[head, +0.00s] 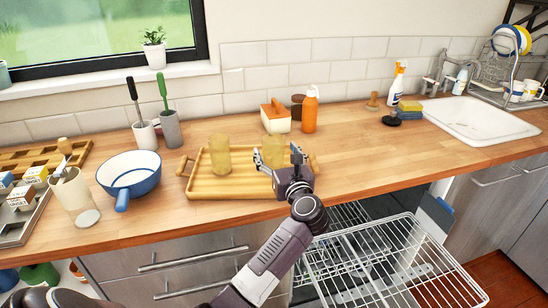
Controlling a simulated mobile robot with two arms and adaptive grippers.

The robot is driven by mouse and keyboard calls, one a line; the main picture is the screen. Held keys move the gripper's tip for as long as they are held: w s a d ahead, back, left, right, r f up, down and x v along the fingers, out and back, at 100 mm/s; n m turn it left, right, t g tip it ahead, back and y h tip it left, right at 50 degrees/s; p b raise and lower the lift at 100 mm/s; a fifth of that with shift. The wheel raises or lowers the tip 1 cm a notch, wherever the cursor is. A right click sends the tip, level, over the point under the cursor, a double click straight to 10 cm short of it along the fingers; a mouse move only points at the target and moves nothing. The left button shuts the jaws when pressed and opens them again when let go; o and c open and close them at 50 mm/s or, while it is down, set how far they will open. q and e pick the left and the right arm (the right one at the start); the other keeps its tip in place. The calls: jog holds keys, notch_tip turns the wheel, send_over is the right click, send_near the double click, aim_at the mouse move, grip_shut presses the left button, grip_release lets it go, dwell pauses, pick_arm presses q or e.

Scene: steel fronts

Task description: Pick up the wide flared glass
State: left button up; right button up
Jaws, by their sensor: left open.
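A bamboo tray (208,188) with side handles sits on the wooden counter. Two amber, see-through glasses stand upright on it: one glass (220,156) at the left of the tray and another glass (272,150) at its right. I cannot tell for sure which of them is the wide flared one. My left gripper (279,158) is open at the right part of the tray, with its fingers at the right glass. It hides the lower part of that glass; contact cannot be made out. My right gripper is not in view.
A blue-and-white pan (130,175) stands left of the tray. An orange bottle (310,110) and a caddy (276,118) stand behind it. The dishwasher's wire rack (385,265) is pulled out below the counter. Counter between tray and sink (480,120) is mostly free.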

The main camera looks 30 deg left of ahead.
aim_at(271, 141)
pick_arm(q)
jog(key=shift+x, duration=1.55)
jog(key=shift+d, duration=0.1)
jog(key=shift+c, duration=0.5)
jog(key=c, duration=1.3)
